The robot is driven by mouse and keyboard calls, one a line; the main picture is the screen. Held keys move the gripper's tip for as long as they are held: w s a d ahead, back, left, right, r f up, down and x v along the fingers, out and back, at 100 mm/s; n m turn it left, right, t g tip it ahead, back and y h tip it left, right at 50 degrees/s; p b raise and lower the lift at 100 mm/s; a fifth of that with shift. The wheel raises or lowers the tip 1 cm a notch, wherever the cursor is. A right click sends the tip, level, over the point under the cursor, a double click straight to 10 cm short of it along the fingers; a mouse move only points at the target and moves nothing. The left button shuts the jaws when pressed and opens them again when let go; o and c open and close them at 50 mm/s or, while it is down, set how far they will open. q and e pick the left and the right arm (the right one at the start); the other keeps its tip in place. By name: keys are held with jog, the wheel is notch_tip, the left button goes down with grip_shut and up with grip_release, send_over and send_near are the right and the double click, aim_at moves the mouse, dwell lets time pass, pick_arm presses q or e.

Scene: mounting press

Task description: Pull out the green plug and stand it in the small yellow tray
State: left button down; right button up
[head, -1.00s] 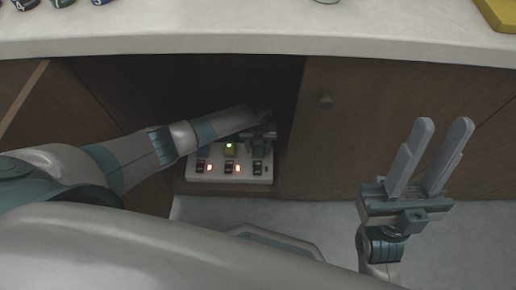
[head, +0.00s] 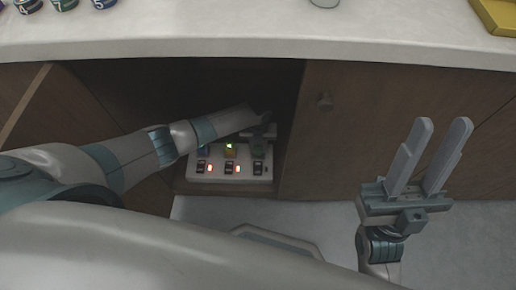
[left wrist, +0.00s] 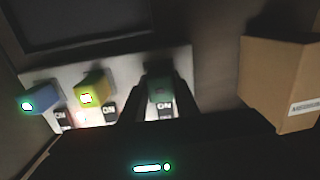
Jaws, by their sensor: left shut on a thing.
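The green plug (head: 258,149) is at the right end of the white power strip (head: 232,175), inside the open cabinet below the counter. My left gripper (head: 263,133) reaches in from above and is shut on the green plug. In the left wrist view the green plug (left wrist: 160,88) shows dark between the two fingers, above an ON switch; whether it is fully seated is hard to tell. A yellow tray (head: 496,15) is partly in view on the counter at the far right. My right gripper (head: 440,123) is open and empty in front of the cabinet door.
A yellow plug (left wrist: 90,90) and a blue plug (left wrist: 38,99), both lit, sit left of the green one on the strip. A cardboard box (left wrist: 280,80) stands close on the right. Numbered cans (head: 64,4) stand at the counter's back left.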

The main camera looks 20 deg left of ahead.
pick_arm(q)
jog(key=shift+r+p, duration=2.4)
jog(key=shift+r, duration=0.3)
jog(key=shift+r+p, duration=1.9)
jog(key=shift+r, duration=0.1)
jog(key=shift+s+f, duration=0.1)
